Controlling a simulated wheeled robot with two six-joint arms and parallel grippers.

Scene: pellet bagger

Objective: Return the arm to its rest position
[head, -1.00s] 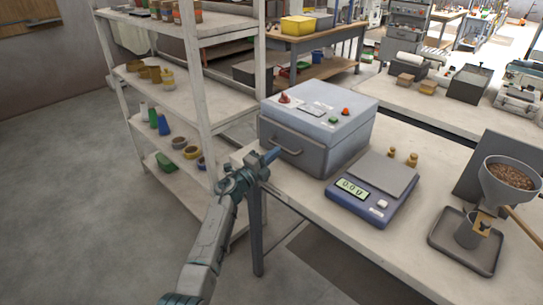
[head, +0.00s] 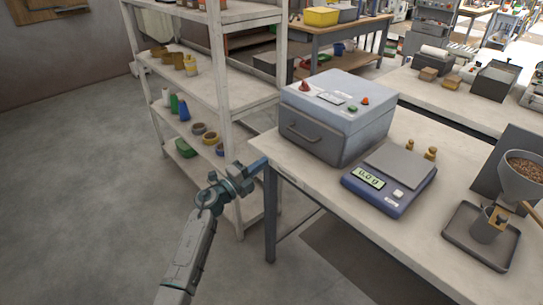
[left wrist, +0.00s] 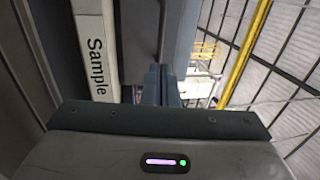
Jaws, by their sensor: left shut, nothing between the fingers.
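My left gripper (head: 258,165) is beside the left end of the white workbench (head: 330,190), just left of the grey box-shaped machine (head: 338,115). Its fingers are shut and hold nothing. In the left wrist view the closed fingers (left wrist: 162,86) point ahead, to the right of a white panel marked "Sample" (left wrist: 97,45). My left arm reaches up from the bottom of the head view. My right gripper does not show in either view.
A blue scale (head: 390,180) reading 0.00 stands on the bench. Right of it is a funnel of pellets (head: 522,178) over a grey tray (head: 480,238). A white shelf rack (head: 218,80) stands behind my left arm. The floor at left is clear.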

